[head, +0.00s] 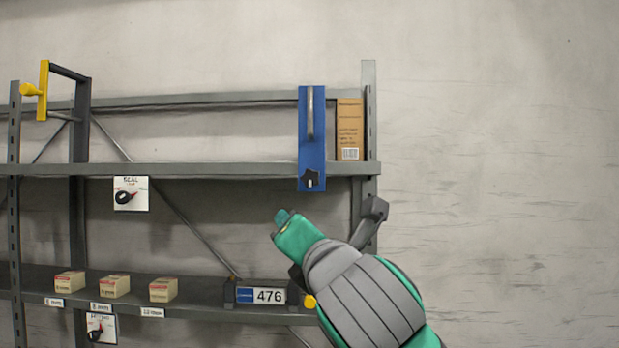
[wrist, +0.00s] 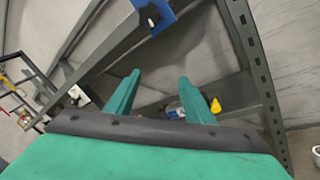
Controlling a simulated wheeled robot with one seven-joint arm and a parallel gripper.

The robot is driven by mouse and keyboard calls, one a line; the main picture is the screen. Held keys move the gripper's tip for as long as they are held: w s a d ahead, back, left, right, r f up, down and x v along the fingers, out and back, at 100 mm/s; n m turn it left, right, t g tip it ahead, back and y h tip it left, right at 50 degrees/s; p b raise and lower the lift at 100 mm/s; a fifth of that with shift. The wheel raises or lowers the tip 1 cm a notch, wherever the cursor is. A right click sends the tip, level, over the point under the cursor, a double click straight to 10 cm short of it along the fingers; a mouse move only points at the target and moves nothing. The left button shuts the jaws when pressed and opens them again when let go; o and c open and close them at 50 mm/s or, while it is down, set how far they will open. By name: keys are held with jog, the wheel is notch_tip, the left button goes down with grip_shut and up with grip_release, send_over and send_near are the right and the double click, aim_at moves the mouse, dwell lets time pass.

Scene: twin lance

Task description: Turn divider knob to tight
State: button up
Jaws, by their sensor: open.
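The divider is a tall blue panel (head: 312,130) with a grey bar handle, fixed at the right end of the upper shelf. Its black star-shaped knob (head: 311,179) sits at its lower end, with a light pointer mark on it. In the wrist view the knob (wrist: 149,15) is at the top edge, beyond the fingertips. My gripper (head: 284,218) is below and slightly left of the knob, apart from it. In the wrist view my gripper (wrist: 158,77) has its two green fingers spread, with nothing between them. Any tight marking is too small to read.
A brown carton (head: 349,130) stands right of the blue panel. The grey upper shelf edge (head: 200,169) runs behind it. A white dial plate (head: 131,194) hangs at left. The wall at right is clear.

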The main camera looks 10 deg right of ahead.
aim_at(310, 177)
jog(key=s+r+n+g+h, duration=0.2)
jog(key=s+r+n+h, duration=0.2)
jog(key=s+r+h, duration=0.4)
jog(key=w+d, duration=0.1)
jog(key=w, duration=0.2)
jog(key=w+r+y, duration=0.1)
jog(key=w, duration=0.3)
jog(key=w+d+y, duration=0.1)
jog(key=w, duration=0.3)
jog(key=shift+w+d+r, duration=0.15)
jog(key=shift+d+r, duration=0.1)
jog(key=shift+d, duration=0.05)
jog(key=c, duration=1)
